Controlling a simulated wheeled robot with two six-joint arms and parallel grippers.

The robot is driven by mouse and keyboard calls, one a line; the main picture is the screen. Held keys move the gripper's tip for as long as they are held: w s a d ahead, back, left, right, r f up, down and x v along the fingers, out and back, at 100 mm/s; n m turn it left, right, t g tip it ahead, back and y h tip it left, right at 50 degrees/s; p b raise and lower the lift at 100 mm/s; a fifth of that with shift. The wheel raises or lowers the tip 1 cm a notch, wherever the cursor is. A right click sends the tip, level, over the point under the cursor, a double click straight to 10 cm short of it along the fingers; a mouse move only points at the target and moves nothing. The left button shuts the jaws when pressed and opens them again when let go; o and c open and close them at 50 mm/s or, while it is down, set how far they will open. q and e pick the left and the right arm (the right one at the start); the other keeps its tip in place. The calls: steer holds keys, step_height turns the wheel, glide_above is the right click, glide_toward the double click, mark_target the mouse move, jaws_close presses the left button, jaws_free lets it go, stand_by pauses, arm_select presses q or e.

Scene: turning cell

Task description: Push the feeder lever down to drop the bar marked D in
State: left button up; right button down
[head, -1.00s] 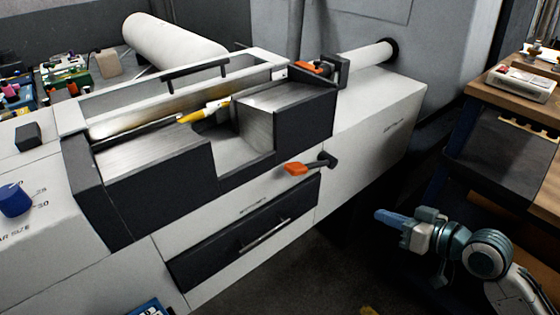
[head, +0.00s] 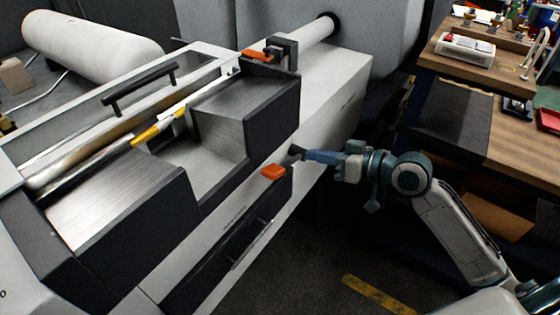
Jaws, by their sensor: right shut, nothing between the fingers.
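The feeder's front carries a lever with an orange grip (head: 273,172) and a dark arm, beside the long drawer. My right gripper (head: 307,156) is shut and empty, with its blue fingertips close to the right of the lever's dark arm. I cannot tell whether they touch. A bar with a yellow band (head: 146,135) and a white section lies in the feeder's upper trough; no letter D is legible on it. My left gripper is out of view.
A second orange handle (head: 256,56) sits by a dark block at the feeder's far end. A dark drawer (head: 225,250) is below the lever. A wooden workbench (head: 508,85) stands to the right. The floor between has free room.

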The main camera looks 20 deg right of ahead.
steer(key=p, duration=0.3)
glide_above(282, 171)
steer(key=d, duration=0.1)
steer(key=shift+w+d+f, duration=0.1)
steer(key=shift+w+f, duration=0.3)
steer(key=shift+f, duration=0.4)
steer(key=f, duration=0.1)
steer(key=f+p, duration=0.1)
steer(key=a+f, duration=0.1)
steer(key=shift+s+f+p, duration=0.1)
steer(key=shift+s+p, duration=0.15)
steer(key=shift+p, duration=0.05)
steer(key=shift+s+f, duration=0.2)
steer(key=shift+f, duration=0.2)
steer(key=shift+w+a+f, duration=0.1)
